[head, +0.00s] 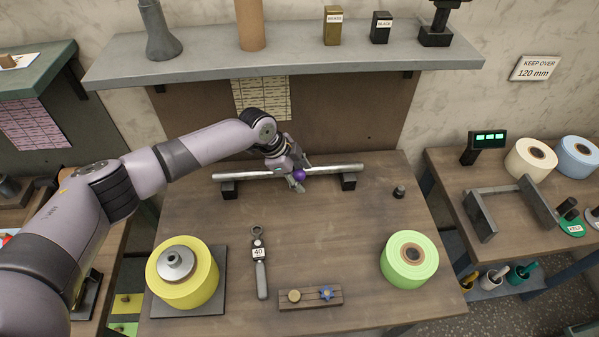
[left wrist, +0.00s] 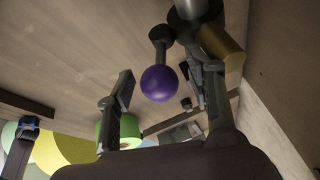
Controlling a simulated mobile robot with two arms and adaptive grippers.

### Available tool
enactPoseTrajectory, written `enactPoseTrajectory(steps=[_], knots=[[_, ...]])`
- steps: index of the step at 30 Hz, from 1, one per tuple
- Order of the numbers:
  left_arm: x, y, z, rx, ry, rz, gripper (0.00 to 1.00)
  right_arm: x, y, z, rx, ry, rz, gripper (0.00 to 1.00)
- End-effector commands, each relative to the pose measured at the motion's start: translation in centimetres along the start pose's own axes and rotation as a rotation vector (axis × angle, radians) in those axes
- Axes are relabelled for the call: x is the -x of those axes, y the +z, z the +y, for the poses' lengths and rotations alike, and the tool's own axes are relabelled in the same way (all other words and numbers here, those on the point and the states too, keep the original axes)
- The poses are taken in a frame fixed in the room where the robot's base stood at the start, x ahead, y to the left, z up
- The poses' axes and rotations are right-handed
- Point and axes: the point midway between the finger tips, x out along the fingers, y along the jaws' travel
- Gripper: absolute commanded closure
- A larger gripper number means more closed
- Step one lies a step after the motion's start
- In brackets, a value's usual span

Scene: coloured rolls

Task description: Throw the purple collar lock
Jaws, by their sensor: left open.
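The purple collar lock is a round purple knob (head: 299,175) at the steel bar (head: 245,176), which lies across two dark supports on the bench. In the left wrist view the purple knob (left wrist: 160,84) sits at the end of a short dark lever (left wrist: 160,38), near a dark collar and a brass-coloured piece (left wrist: 220,45). My left gripper (head: 297,181) is at the bar, right by the knob. In the left wrist view my left gripper (left wrist: 163,92) is open, one finger on each side of the knob, with gaps visible. My right gripper is not in view.
A yellow roll (head: 183,280) stands on the bench's left and a green roll (head: 409,258) on its right. Between them lie a gauge tool (head: 259,265) and a small wooden block (head: 311,297). A shelf (head: 290,58) overhangs the back. Open bench lies before the bar.

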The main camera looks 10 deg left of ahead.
Motion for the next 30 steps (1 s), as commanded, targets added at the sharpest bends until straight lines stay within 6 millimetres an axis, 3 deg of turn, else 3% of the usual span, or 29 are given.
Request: enactPoseTrajectory(steps=[7,30], knots=[[-0.09,0.0,0.02,0.0,0.0,0.0,0.52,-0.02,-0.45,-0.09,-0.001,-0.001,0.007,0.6],[-0.02,0.0,-0.03,0.0,0.0,0.0,1.0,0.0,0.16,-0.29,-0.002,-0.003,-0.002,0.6]])
